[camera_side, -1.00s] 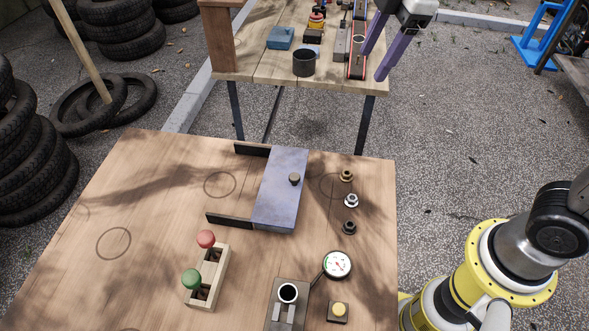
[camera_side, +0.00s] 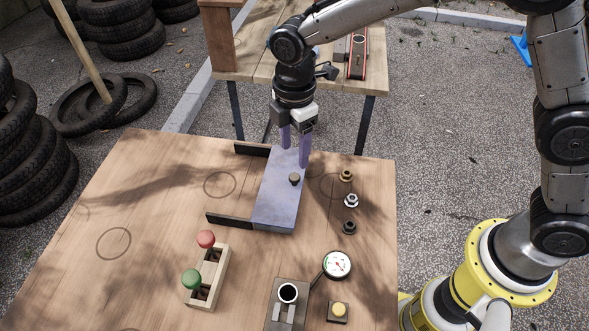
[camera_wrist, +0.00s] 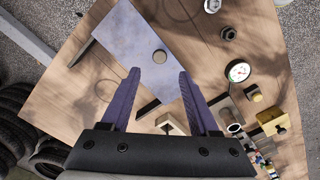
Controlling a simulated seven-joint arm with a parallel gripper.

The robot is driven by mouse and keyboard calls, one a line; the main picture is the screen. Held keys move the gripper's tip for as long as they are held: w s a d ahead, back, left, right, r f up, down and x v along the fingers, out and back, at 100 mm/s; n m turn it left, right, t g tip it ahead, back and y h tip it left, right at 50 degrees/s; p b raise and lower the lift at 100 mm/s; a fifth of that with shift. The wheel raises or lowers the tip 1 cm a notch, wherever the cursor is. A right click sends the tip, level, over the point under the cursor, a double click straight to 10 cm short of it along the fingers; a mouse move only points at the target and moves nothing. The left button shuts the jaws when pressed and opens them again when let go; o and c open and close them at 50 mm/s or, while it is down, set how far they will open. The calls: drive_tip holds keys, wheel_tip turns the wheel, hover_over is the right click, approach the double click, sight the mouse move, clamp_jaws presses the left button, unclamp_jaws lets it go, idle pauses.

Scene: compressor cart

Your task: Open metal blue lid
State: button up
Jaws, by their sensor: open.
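What is under the lid is hidden.
A block with red and green knobs (camera_side: 206,272), a gauge (camera_side: 337,264), a yellow button (camera_side: 339,311) and a dark box with a tube (camera_side: 288,297) stand toward the near side. Several small fittings (camera_side: 351,201) line the right. The table's left part is clear.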

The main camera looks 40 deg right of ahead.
sight(294, 177)
wheel_tip(294, 177, down, 8)
drive_tip(key=shift+r, duration=0.15)
idle(0.3)
clamp_jaws()
drive_tip(key=shift+r, duration=0.1)
idle(1.2)
